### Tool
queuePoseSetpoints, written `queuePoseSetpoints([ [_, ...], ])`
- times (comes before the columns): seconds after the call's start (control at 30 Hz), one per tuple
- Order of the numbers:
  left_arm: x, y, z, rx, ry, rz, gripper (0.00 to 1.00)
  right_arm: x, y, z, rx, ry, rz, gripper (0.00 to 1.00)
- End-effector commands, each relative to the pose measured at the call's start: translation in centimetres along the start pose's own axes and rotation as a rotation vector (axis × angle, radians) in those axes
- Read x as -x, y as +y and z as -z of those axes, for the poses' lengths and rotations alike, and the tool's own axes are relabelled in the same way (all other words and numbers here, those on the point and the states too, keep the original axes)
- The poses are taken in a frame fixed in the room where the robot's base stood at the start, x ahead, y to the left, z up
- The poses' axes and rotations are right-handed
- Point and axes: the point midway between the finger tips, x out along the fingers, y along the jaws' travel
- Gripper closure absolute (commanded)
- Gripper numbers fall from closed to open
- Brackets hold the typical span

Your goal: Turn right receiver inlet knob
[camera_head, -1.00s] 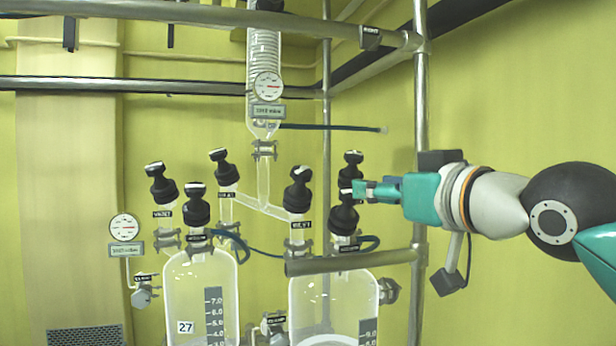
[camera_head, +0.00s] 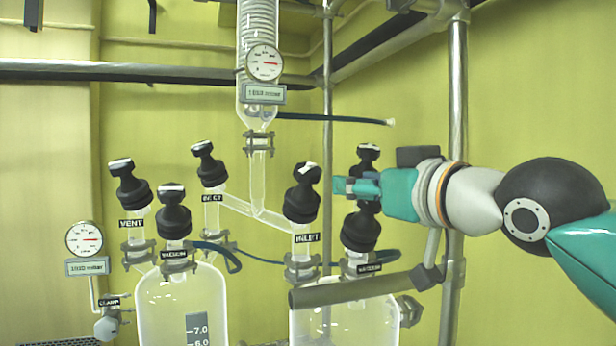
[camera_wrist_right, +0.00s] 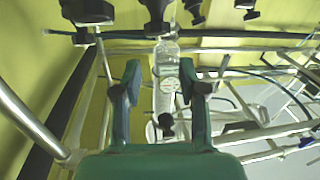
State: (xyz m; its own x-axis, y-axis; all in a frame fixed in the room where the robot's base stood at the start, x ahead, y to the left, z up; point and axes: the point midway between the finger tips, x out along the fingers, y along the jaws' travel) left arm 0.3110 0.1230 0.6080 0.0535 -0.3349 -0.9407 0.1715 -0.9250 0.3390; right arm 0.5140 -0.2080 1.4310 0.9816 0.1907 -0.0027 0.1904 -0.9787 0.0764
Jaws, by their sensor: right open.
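The black inlet knob (camera_head: 302,194) sits upright, slightly tilted, on a glass neck labelled INLET above the right receiver (camera_head: 345,318). My right gripper (camera_head: 340,187) comes in from the right at about the knob's height. Its teal fingertips are just right of the knob with a small gap in the picture; I cannot tell the depth between them. In the right wrist view the two fingers (camera_wrist_right: 160,83) stand apart with nothing clearly held between them. My left gripper is not in view.
A metal bar (camera_head: 350,290) crosses in front of the right receiver. A vertical post (camera_head: 457,110) stands behind my right arm. More knobs (camera_head: 174,212) stand left.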

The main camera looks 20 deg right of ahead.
Motion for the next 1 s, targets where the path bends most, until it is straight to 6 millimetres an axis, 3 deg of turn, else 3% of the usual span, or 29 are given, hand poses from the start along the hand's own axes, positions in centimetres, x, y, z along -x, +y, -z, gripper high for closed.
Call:
queuePoseSetpoints([
  [0.3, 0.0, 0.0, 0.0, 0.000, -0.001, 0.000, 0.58, 0.6, 0.8, 0.0, -0.001, -0.001, -0.020, 0.58],
  [0.5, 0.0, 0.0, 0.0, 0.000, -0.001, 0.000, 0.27, 0.6, 0.9, -0.1, -0.001, -0.002, -0.023, 0.27],
  [0.63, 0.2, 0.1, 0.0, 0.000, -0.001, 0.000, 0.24, 0.1, 0.9, 0.0, 0.000, -0.003, -0.024, 0.24],
  [0.77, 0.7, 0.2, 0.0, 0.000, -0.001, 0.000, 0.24, -1.2, 1.0, 0.1, 0.001, -0.004, -0.025, 0.24],
  [1.0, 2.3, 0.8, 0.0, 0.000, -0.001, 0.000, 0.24, -5.8, 1.1, 0.2, 0.000, -0.007, -0.025, 0.24],
])
